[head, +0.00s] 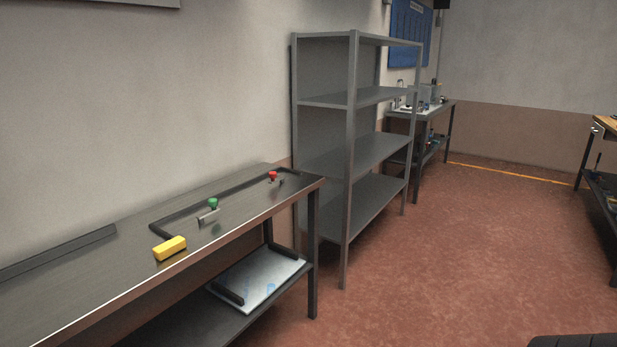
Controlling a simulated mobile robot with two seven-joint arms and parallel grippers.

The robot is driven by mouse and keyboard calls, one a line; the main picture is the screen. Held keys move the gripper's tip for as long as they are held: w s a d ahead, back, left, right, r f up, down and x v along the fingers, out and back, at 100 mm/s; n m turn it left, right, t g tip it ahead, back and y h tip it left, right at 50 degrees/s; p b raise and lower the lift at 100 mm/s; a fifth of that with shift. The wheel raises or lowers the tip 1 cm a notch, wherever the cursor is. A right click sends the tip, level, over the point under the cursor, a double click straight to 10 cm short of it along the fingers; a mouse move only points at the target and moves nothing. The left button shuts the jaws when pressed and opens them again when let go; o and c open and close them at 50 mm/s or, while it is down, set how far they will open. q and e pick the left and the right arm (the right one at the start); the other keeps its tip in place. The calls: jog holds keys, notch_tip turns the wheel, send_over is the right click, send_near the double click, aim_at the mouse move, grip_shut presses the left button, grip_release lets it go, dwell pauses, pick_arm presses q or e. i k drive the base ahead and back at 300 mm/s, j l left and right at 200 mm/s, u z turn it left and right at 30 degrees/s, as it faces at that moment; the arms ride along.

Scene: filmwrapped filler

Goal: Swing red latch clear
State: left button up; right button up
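The red latch (273,175) shows as a small red knob on the dark workbench top (110,263), near its far right end. A small metal piece lies beside it, too small to make out. A green knob (213,203) with a grey metal bar (208,216) below it stands closer along the same bench. A yellow block (170,248) sits at the bench's front edge, beside the end of a dark raised strip (206,203). Neither of my grippers is in view.
A grey shelf unit (352,150) with bare shelves stands past the bench's right end. A pale panel with dark bars (262,281) lies on the bench's lower shelf. Another workbench (437,108) stands at the back.

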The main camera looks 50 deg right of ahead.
aim_at(272, 175)
jog(key=l+z, duration=0.1)
jog(key=z, duration=1.2)
jog(key=i+l, duration=0.25)
jog(key=i, duration=0.25)
jog(key=i+l, duration=0.25)
jog(key=i, duration=0.25)
jog(key=i+l, duration=0.25)
jog(key=i, duration=0.25)
jog(key=i+l, duration=0.2)
jog(key=i, duration=0.35)
jog(key=i+l, duration=0.25)
jog(key=i, duration=0.25)
